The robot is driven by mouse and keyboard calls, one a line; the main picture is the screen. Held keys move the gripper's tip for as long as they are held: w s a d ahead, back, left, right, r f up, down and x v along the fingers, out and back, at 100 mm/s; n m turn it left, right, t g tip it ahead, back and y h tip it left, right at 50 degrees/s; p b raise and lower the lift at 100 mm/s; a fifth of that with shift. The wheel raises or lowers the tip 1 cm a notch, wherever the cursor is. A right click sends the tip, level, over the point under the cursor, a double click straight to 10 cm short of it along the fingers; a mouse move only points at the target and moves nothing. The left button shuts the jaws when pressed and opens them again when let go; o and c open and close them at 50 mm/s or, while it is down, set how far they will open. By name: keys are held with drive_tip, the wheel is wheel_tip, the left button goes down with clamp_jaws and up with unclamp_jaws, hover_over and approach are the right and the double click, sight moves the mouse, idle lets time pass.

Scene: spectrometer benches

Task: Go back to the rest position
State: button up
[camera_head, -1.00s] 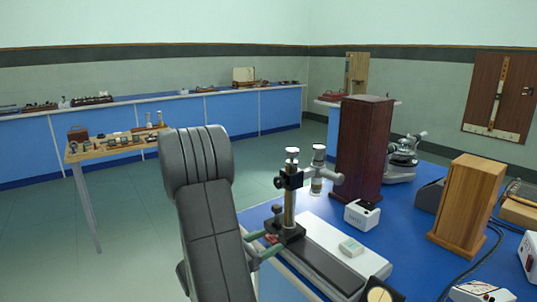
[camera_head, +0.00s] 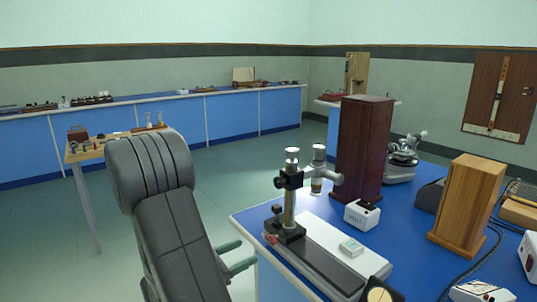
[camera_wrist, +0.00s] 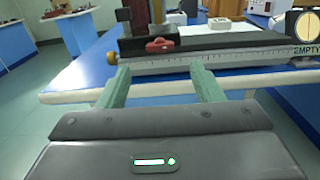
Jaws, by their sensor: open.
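My gripper (camera_head: 235,257) is at the left front edge of the blue bench (camera_head: 249,221) in the head view, with green fingers spread apart and nothing between them. In the wrist view my gripper (camera_wrist: 160,82) shows both fingers apart, pointing at the bench's white edge (camera_wrist: 145,90). Ahead of them is a long instrument base (camera_wrist: 220,55) with a graduated scale along its front.
A dark wooden box (camera_head: 362,150), a lighter wooden box (camera_head: 467,205), a small white meter (camera_head: 362,214) and a microscope (camera_head: 403,160) stand on the bench. A small wooden table (camera_head: 88,153) stands at left. Open floor (camera_head: 225,175) lies between it and the bench.

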approach(270, 238)
drive_tip(key=x, duration=0.8)
drive_tip(key=shift+d+f, duration=0.2)
drive_tip(key=shift+f, duration=0.1)
drive_tip(key=shift+w+r+n+p, duration=0.1)
drive_tip(key=shift+r+n+p, duration=0.2)
drive_tip(key=shift+p, duration=0.35)
drive_tip(key=n+p, duration=0.4)
drive_tip(key=p, duration=0.1)
drive_tip(key=shift+a, duration=0.1)
drive_tip(key=v, duration=1.3)
drive_tip(key=shift+s+a+f+n+b, duration=0.25)
drive_tip(key=shift+s+a+n+b, duration=0.05)
drive_tip(key=shift+b, duration=0.15)
drive_tip(key=shift+d, duration=0.1)
